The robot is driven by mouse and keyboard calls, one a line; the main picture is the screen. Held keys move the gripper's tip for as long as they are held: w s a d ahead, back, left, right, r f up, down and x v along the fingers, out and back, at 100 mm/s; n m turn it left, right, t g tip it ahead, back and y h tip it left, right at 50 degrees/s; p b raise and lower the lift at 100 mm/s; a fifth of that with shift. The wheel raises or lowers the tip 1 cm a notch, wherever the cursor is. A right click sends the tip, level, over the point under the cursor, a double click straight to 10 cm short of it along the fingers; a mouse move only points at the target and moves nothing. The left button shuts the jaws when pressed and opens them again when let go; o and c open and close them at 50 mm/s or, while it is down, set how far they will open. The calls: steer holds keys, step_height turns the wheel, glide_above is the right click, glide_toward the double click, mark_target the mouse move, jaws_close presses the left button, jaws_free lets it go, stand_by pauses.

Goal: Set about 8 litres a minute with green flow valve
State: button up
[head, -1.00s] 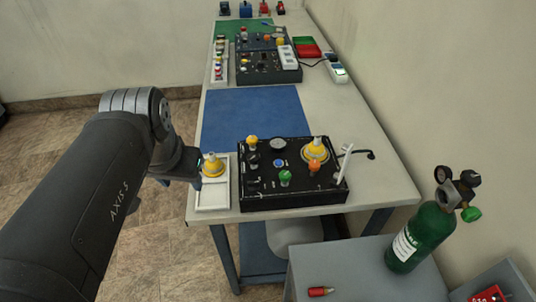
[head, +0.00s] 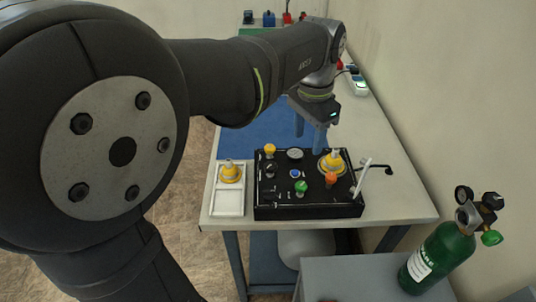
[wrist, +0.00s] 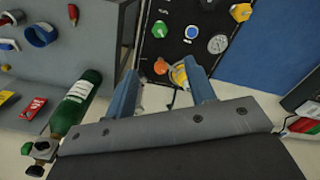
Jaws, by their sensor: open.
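The black panel box (head: 272,210) sits at the near end of the table, with a green knob (head: 301,188) low on its face. My gripper (head: 313,135) is open and empty, pointing down above the back of the panel. In the wrist view its fingers (wrist: 161,72) are apart, with the orange knob and part of the yellow fitting showing between and beyond them.
A yellow fitting (head: 332,163) and a white upright tube (head: 362,180) stand at the panel's right. A white tray (head: 229,203) holding another yellow fitting lies left. A green cylinder (head: 437,258) with its own green knob stands at the near right. A blue mat (head: 255,143) is behind.

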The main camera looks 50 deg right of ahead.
mark_target(301, 184)
step_height(301, 184, down, 16)
steer(key=shift+r, duration=0.1)
stand_by(0.4)
steer(key=c, duration=1)
